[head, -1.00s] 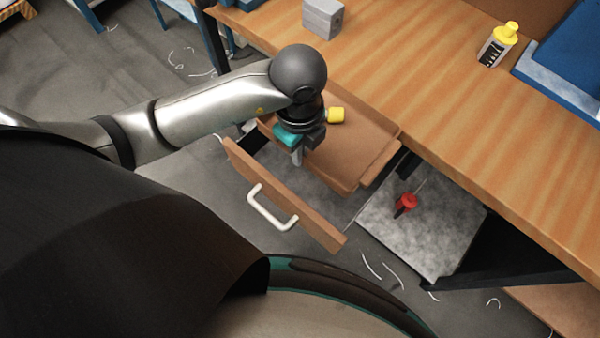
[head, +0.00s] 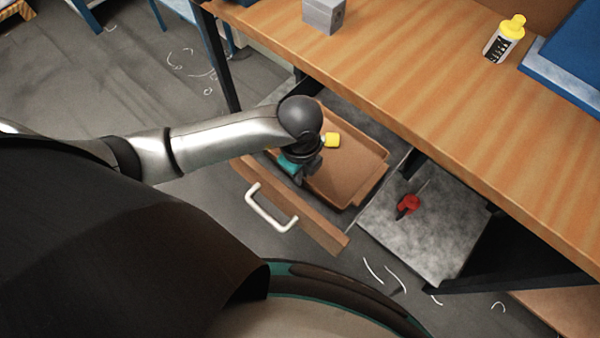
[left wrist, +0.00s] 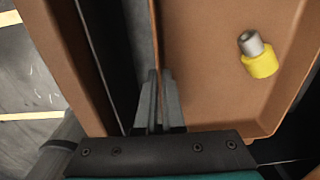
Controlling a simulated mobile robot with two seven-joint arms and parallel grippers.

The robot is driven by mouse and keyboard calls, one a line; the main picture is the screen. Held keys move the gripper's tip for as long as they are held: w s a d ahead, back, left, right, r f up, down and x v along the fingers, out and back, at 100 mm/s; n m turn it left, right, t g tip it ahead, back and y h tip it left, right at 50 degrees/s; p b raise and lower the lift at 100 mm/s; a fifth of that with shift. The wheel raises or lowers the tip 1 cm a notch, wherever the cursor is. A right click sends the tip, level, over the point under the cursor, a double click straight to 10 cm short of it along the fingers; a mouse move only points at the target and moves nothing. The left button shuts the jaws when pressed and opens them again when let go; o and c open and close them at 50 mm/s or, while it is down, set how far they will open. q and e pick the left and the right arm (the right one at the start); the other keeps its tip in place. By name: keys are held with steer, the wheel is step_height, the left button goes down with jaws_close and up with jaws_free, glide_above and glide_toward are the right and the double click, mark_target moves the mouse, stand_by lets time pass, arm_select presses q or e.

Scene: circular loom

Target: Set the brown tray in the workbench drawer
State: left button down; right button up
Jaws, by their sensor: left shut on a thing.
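The brown tray (head: 345,173) is inside the open workbench drawer, within its walls, in the head view. The drawer's wooden front (head: 318,233) has a white handle (head: 271,207). My left gripper (head: 302,178) is shut on the tray's near-left rim, as the left wrist view (left wrist: 158,110) shows. A small yellow and grey part (head: 331,140) lies in the tray; it also shows in the left wrist view (left wrist: 257,56). Whether the tray's underside touches the drawer bottom is hidden. My right gripper is not in view.
The wooden benchtop (head: 440,105) carries a grey block (head: 323,15), a yellow-capped bottle (head: 504,40) and a blue object (head: 570,60). Right of the drawer, a grey panel (head: 420,240) holds a red-handled item (head: 407,204). White scraps litter the floor.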

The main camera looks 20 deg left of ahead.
arm_select(q)
steer(key=shift+f+b, duration=0.3)
steer(key=shift+f, duration=0.25)
steer(key=c, duration=1)
jaws_free()
steer(key=shift+r, duration=0.1)
steer(key=shift+r, duration=0.25)
step_height(320, 180, up, 12)
steer(key=p, duration=0.3)
steer(key=shift+r, duration=0.25)
